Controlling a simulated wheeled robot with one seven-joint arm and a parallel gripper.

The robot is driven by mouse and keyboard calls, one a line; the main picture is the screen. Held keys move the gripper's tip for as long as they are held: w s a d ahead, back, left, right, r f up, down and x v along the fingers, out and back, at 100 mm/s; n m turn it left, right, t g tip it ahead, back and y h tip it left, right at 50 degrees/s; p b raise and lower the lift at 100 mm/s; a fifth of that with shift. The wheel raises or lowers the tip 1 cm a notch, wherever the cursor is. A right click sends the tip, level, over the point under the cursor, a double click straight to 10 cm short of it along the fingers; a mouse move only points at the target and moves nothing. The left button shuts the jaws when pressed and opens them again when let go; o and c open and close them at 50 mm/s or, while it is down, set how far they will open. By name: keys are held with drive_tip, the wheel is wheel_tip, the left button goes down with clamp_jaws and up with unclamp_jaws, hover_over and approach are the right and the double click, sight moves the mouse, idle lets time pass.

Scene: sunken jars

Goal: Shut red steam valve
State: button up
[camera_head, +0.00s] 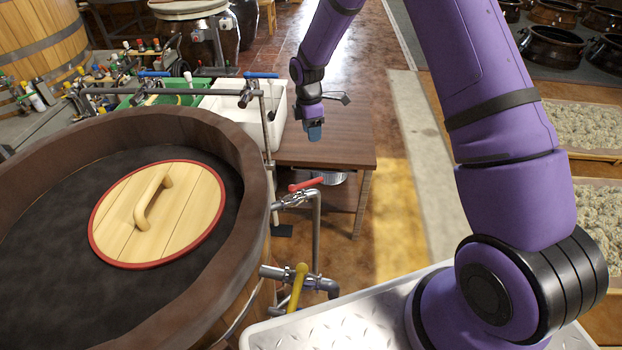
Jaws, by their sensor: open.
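The red steam valve (306,184) has a flat red lever on a metal valve body, on a pipe beside the large wooden vat. Its lever lies nearly flat and looks roughly in line with the short pipe below it. The pipe then bends downward on the right. My gripper (315,132) hangs above the wooden table, higher in the picture than the red lever and apart from it. It points down, is open and holds nothing that I can see. The finger gap is too small to make out.
A yellow-handled valve (298,288) sits lower on the vat (258,200). Blue-handled taps (262,75) line a pipe behind, by white (275,110) and green trays. The wooden table (345,150) stands behind the red lever. A round wooden lid (185,215) lies in the vat.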

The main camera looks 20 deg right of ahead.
drive_tip(key=n, duration=0.2)
approach(306, 184)
drive_tip(key=w+d+r, duration=0.2)
drive_tip(key=shift+g, duration=0.3)
drive_tip(key=f, duration=0.3)
drive_tip(key=s+f, duration=0.1)
drive_tip(key=f, duration=0.3)
drive_tip(key=s+f, duration=0.1)
drive_tip(key=f, duration=0.3)
drive_tip(key=shift+d+f, duration=0.1)
drive_tip(key=shift+d, duration=0.15)
clamp_jaws()
